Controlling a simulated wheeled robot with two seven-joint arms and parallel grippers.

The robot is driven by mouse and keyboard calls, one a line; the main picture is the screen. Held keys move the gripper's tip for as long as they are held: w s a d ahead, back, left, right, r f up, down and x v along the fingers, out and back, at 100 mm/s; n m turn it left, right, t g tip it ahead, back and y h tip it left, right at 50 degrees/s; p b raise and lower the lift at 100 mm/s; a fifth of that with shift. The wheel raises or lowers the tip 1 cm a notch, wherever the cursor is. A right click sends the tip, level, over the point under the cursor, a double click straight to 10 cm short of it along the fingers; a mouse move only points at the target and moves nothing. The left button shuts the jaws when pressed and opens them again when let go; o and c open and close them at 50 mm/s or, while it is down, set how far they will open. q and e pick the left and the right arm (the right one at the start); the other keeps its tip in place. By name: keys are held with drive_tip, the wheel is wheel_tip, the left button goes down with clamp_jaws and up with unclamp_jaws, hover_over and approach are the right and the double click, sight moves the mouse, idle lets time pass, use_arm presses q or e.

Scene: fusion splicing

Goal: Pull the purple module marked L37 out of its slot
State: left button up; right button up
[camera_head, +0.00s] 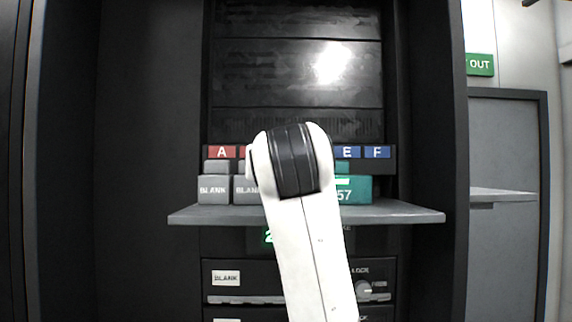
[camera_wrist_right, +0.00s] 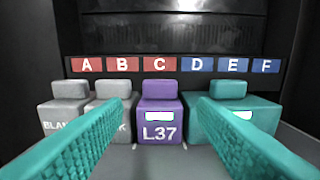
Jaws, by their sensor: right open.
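The purple module marked L37 (camera_wrist_right: 159,118) sits in the row under label C in the right wrist view. In the head view my own right arm hides it. My right gripper (camera_wrist_right: 162,112) is open, with its two teal fingers reaching forward on either side of the purple module. The fingers appear apart from it, and the module is centred between them. My left gripper is in neither view.
Grey blank modules (camera_head: 213,189) stand left of the purple one, and a teal module (camera_head: 355,189) marked 57 stands to the right. A grey shelf (camera_head: 400,213) juts out below the row. Label plates A (camera_head: 221,152) to F run above.

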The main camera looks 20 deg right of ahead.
drive_tip(key=shift+w+r, duration=0.2)
drive_tip(key=shift+s+a+r, duration=0.1)
drive_tip(key=shift+s+r, duration=0.05)
drive_tip(key=shift+s, duration=0.25)
drive_tip(key=shift+s+a+r, duration=0.1)
drive_tip(key=shift+s+r, duration=0.05)
drive_tip(key=shift+s, duration=0.25)
drive_tip(key=shift+w, duration=0.15)
drive_tip(key=p+x, duration=0.5)
drive_tip(key=x, duration=0.2)
drive_tip(key=shift+w+d+r, duration=0.1)
drive_tip(key=shift+w+r, duration=0.05)
drive_tip(key=shift+w, duration=0.1)
drive_tip(key=p+x, duration=0.2)
drive_tip(key=x, duration=0.1)
drive_tip(key=shift+w+d, duration=0.1)
drive_tip(key=shift+w, duration=0.15)
drive_tip(key=shift+w+d+f+p, duration=0.15)
drive_tip(key=shift+w+f+p, duration=0.2)
drive_tip(key=shift+w, duration=0.3)
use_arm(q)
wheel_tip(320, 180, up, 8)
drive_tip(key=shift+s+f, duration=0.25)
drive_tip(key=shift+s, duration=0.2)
use_arm(e)
drive_tip(key=shift+c, duration=0.2)
